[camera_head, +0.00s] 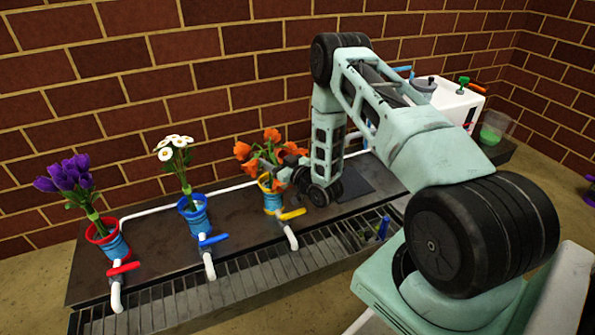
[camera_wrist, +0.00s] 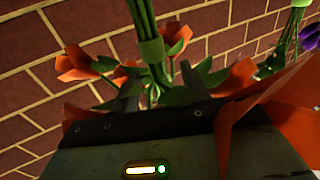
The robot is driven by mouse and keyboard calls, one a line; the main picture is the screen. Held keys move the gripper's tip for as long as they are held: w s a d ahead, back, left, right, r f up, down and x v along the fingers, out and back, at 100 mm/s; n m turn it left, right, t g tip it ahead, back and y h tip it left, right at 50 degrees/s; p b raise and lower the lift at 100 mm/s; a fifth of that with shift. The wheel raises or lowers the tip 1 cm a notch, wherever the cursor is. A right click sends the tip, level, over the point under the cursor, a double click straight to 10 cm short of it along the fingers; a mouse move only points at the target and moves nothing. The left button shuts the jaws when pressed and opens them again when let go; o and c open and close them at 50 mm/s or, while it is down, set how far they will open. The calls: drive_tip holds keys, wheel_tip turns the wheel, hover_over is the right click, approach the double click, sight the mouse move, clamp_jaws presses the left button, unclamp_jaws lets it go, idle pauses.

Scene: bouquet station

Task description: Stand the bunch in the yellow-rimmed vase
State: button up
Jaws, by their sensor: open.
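The bunch of orange flowers (camera_head: 271,137) is in the yellow-rimmed vase (camera_head: 273,203), its blooms above the rim. The vase has a blue body and stands on the dark bench. My gripper (camera_head: 282,172) is at the bunch, just above the rim, and comes in from the right. In the wrist view the open fingers (camera_wrist: 158,83) are on either side of the green stems (camera_wrist: 146,20), near a light green band (camera_wrist: 152,50). Orange petals lie close around the gripper and cover part of it. The stem ends inside the vase are hidden.
A blue-rimmed vase (camera_head: 196,219) with white flowers and a red-rimmed vase (camera_head: 112,243) with purple flowers stand to the left. Coloured taps on white pipes are in front of the vases. A brick wall (camera_head: 120,90) is close behind. A white box (camera_head: 450,100) stands at the right.

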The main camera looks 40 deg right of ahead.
drive_tip(key=s+d+p, duration=0.1)
drive_tip(key=s+p, duration=0.4)
drive_tip(key=s, duration=0.9)
drive_tip(key=shift+s+d, duration=0.3)
drive_tip(key=shift+d, duration=0.1)
